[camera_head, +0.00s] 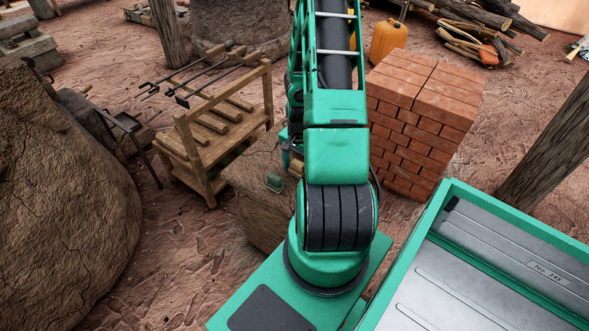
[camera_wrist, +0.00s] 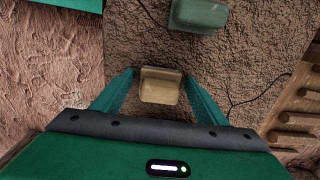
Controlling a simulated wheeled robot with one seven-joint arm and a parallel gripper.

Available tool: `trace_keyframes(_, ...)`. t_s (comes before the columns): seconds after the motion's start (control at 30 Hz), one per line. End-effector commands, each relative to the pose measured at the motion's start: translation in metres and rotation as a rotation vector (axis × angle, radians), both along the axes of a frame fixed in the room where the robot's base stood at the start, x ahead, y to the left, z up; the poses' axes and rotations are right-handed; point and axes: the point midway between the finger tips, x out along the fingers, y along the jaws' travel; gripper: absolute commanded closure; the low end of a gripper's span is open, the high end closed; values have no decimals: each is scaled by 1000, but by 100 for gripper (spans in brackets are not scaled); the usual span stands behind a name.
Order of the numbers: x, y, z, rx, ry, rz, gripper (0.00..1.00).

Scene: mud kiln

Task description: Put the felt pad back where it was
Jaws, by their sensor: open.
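A small beige block-like piece (camera_wrist: 160,88), which looks like the felt pad, lies between the fingers of my gripper (camera_wrist: 159,75) in the wrist view. The fingers are open, with a gap on each side of it. It seems to rest on the rough mud block (camera_wrist: 230,70); I cannot tell the exact height between them. In the head view, a bit of beige (camera_head: 296,168) shows beside my arm, which hides most of the gripper. A grey-green piece (camera_wrist: 195,14) sits apart on the same block, and also shows in the head view (camera_head: 274,183).
A wooden rack (camera_head: 205,145) with iron tools on top stands close left of the mud block. A brick stack (camera_head: 420,110) stands to the right. A large mud dome (camera_head: 60,200) fills the left. Open ground lies between the dome and the block.

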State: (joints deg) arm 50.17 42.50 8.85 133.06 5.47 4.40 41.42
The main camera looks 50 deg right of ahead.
Motion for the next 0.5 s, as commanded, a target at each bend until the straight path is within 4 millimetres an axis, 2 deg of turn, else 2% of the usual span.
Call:
trace_keyframes(0.17, 1, -1, 9, -2, -2, 0, 33)
trace_keyframes(0.5, 1, -1, 59, -3, -2, 0, 33)
